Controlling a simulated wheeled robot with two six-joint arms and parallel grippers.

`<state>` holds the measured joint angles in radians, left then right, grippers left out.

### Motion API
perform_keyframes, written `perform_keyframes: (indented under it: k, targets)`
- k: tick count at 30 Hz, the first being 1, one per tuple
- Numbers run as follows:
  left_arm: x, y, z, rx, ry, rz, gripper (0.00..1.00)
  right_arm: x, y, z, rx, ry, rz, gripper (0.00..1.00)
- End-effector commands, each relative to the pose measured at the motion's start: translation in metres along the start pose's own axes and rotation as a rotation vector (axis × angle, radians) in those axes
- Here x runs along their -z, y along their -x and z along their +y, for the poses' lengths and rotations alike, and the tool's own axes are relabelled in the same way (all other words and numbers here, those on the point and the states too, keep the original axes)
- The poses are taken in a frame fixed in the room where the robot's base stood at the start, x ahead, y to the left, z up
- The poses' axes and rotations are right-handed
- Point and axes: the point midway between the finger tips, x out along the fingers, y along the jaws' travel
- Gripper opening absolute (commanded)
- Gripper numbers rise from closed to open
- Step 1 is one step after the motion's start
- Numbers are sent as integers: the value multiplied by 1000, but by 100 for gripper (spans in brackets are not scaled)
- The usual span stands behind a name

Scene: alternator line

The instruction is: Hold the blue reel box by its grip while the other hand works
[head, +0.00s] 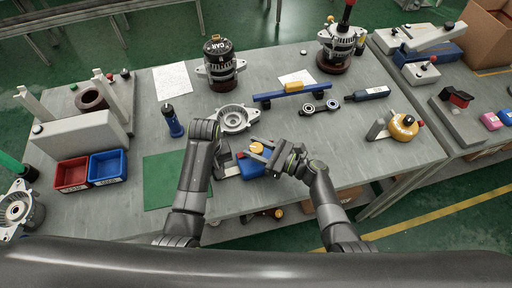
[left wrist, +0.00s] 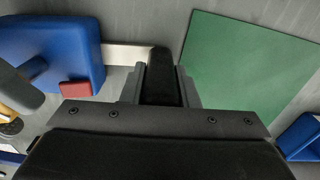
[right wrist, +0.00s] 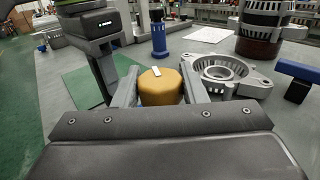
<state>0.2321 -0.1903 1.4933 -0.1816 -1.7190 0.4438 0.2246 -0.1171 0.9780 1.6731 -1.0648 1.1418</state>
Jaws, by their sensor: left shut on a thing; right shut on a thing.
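The blue reel box (head: 250,167) sits on the grey bench in front of me, partly hidden by my grippers. In the left wrist view the blue box (left wrist: 50,45) is at the left, with a small red part on it. My left gripper (head: 226,168) is shut on the box's dark grip (left wrist: 160,80), which shows between its fingers. My right gripper (head: 262,153) is shut on the yellow knob (head: 257,148) above the box. In the right wrist view the yellow knob (right wrist: 160,86), with a white mark on top, lies between the two fingers.
A green mat (head: 165,185) lies left of the box. Red (head: 72,173) and blue (head: 107,166) bins are at the left. A blue bar (head: 292,91) lies at the back right.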

Motion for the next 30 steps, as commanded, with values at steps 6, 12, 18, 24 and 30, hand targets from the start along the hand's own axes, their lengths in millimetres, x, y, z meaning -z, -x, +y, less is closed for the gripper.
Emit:
perform_keyframes:
  k: [6, 12, 18, 24, 30]
  targets:
    - [0, 0, 0, -1, -2, -2, 7, 1, 0, 1, 142, -2, 1, 16]
    - [0, 0, 0, -1, -2, -2, 7, 1, 1, 0, 230, -2, 2, 16]
    - [0, 0, 0, -1, -2, -2, 7, 1, 1, 0, 269, -2, 3, 16]
    - [0, 0, 0, -1, -2, -1, 7, 1, 1, -1, 276, -2, 3, 16]
    - [0, 0, 0, -1, -1, -1, 7, 1, 1, -1, 275, -2, 3, 16]
